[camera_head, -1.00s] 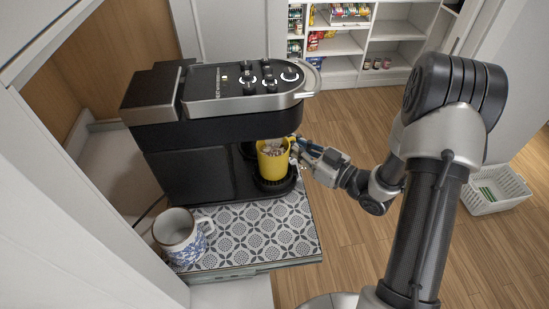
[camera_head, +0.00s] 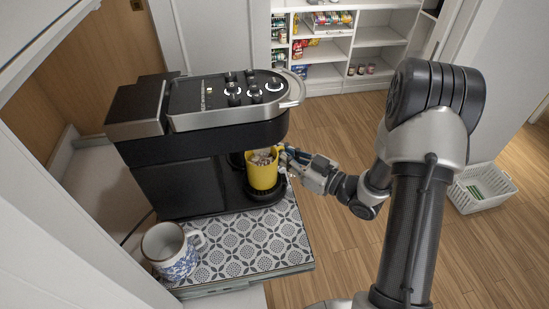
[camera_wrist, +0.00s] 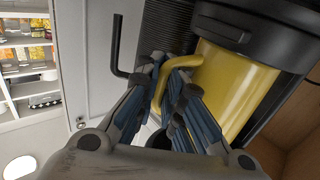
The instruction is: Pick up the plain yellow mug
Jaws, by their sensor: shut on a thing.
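The plain yellow mug (camera_head: 262,172) is upright at the coffee machine's drip tray, under its brewing head, with some greyish-white contents showing inside. My gripper (camera_head: 284,158) reaches it from the right and is shut on its handle. In the wrist view the mug (camera_wrist: 232,85) fills the right side, and the fingers (camera_wrist: 172,100) close around the yellow handle. The machine's dark head covers the mug's top there. I cannot tell whether the mug's base touches the tray.
The black coffee machine (camera_head: 185,125) stands on a patterned mat (camera_head: 250,240). A blue-and-white mug (camera_head: 168,252) stands at the mat's front left. A white basket (camera_head: 480,190) sits on the floor to the right. Shelves (camera_head: 375,45) are behind.

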